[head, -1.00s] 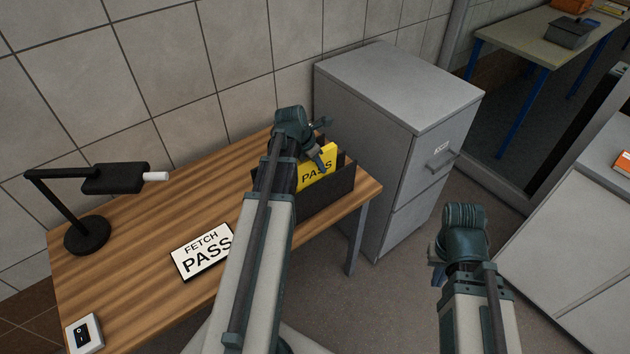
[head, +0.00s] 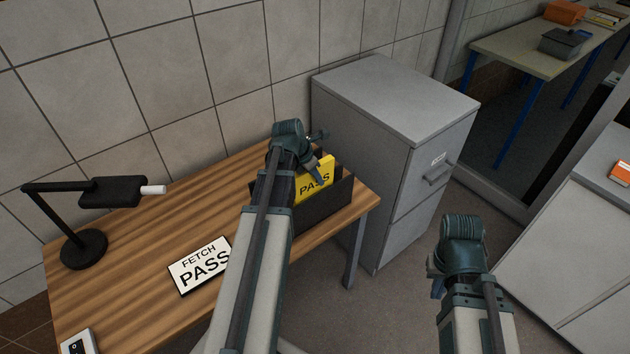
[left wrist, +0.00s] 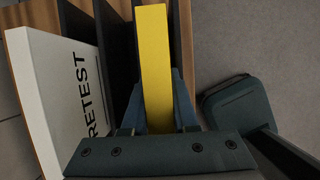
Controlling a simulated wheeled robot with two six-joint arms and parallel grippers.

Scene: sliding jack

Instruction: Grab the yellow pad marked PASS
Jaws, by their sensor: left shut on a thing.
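The yellow pad (head: 313,182) marked PASS stands in a black sorter (head: 325,207) at the right end of the wooden desk. My left gripper (head: 322,155) is at the top of the pad. In the left wrist view the yellow pad (left wrist: 155,65) lies between the left gripper's fingers (left wrist: 158,115), which are shut on it.
A white FETCH PASS sign (head: 201,264) lies on the desk (head: 130,300). A black lamp (head: 85,245) and a small switch box (head: 79,342) are at the left. A grey filing cabinet (head: 392,115) stands close to the desk's right end. Open floor lies in front.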

